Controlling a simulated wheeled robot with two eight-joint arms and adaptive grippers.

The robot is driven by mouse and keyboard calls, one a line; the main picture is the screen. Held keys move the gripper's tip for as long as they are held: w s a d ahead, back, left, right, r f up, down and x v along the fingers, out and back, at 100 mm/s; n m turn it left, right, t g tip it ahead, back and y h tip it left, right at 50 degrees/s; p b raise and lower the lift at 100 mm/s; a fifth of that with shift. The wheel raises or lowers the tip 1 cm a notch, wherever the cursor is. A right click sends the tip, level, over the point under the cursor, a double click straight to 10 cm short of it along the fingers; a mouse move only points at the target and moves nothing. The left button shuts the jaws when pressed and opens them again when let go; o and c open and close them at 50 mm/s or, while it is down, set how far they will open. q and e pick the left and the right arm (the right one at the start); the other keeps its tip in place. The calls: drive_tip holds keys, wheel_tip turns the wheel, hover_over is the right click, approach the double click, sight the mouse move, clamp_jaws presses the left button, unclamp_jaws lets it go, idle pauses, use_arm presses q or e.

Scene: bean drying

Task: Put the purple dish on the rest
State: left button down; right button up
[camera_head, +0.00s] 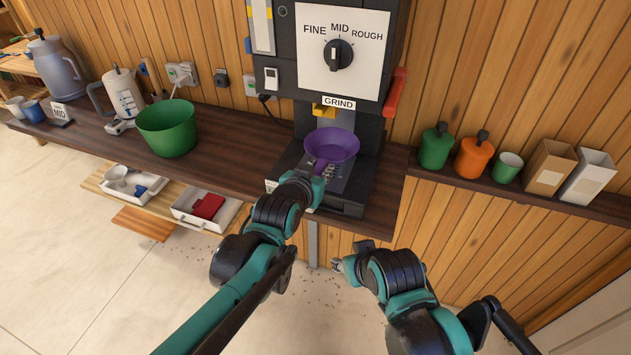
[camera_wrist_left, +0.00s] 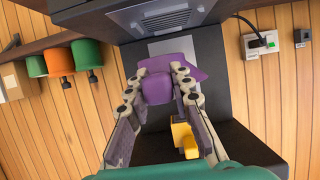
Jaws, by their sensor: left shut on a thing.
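The purple dish (camera_head: 331,146) is in front of the black grinder, below its yellow spout (camera_head: 323,111). My left gripper (camera_head: 323,177) is shut on the dish's near side. In the left wrist view the gripper's fingers (camera_wrist_left: 158,88) close on both sides of the purple dish (camera_wrist_left: 157,88). The yellow spout (camera_wrist_left: 186,138) is close by it there. The dark grinder base (camera_head: 350,193) lies under the dish. The dish and gripper partly hide this base, and I cannot tell whether the dish touches it. My right gripper (camera_head: 340,264) is low in front of the counter; its jaws are unclear.
A green bowl (camera_head: 167,127) stands left on the dark counter (camera_head: 235,150). Green (camera_head: 435,148) and orange (camera_head: 474,157) canisters stand on the right shelf. A red lever (camera_head: 396,92) is on the grinder's right side. Open drawers (camera_head: 180,212) stick out at left below the counter.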

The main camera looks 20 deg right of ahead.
use_arm(q)
drive_tip(key=w+f, duration=0.2)
drive_tip(key=w, duration=0.1)
drive_tip(key=shift+a, duration=0.35)
drive_tip(key=shift+f+b, duration=0.9)
drive_tip(key=shift+f, duration=1.05)
drive_tip(key=shift+f, duration=0.1)
drive_tip(key=shift+f, duration=0.15)
drive_tip(key=c, duration=1.3)
unclamp_jaws()
drive_tip(key=shift+c, duration=0.2)
